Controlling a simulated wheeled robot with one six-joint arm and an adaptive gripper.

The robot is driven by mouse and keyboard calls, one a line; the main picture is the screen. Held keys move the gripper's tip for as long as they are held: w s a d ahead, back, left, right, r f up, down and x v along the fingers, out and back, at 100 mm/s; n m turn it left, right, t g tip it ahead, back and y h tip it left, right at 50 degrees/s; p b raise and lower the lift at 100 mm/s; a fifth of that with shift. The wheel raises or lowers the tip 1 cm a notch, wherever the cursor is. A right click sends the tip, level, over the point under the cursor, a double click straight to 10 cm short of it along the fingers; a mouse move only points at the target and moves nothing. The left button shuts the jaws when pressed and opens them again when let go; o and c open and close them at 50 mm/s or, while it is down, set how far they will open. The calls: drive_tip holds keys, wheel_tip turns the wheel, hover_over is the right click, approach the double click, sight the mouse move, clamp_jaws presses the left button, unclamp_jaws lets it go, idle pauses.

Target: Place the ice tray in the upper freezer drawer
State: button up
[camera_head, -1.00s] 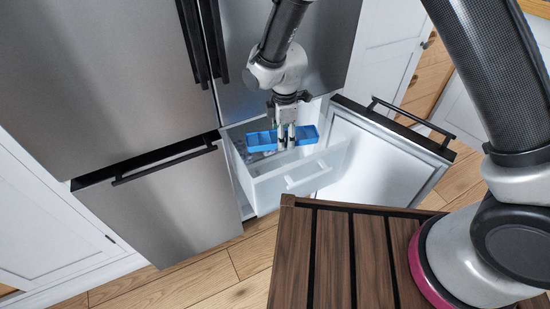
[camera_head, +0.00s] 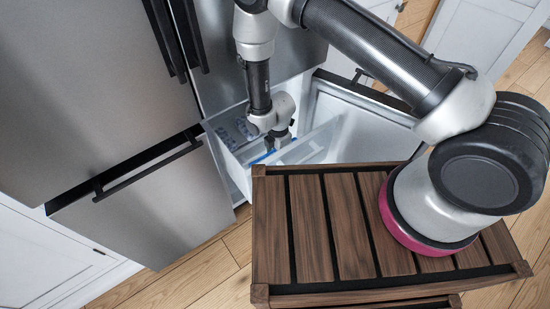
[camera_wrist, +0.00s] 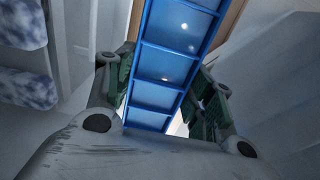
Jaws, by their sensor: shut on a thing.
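The blue ice tray (camera_wrist: 165,62) is divided into several compartments. In the wrist view it runs between the two dark green fingers of my gripper (camera_wrist: 160,98), which is shut on it. In the head view only a thin blue part of the tray (camera_head: 262,157) shows, below my gripper (camera_head: 274,143). The rest is hidden by the gripper and the drawer front. The white upper freezer drawer (camera_head: 322,141) is pulled out, and my gripper is low over its opening. I cannot tell whether the tray touches the drawer floor.
Pale frosty packs (camera_head: 240,130) lie at the drawer's left; similar packs show in the wrist view (camera_wrist: 25,88). The open freezer door (camera_head: 365,132) stands to the right. A brown slatted platform (camera_head: 310,230) is close in front.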

drive_tip(key=shift+f, duration=2.05)
drive_tip(key=shift+f, duration=0.15)
drive_tip(key=o, duration=1.2)
wheel_tip(320, 180, up, 12)
drive_tip(key=shift+r, duration=0.15)
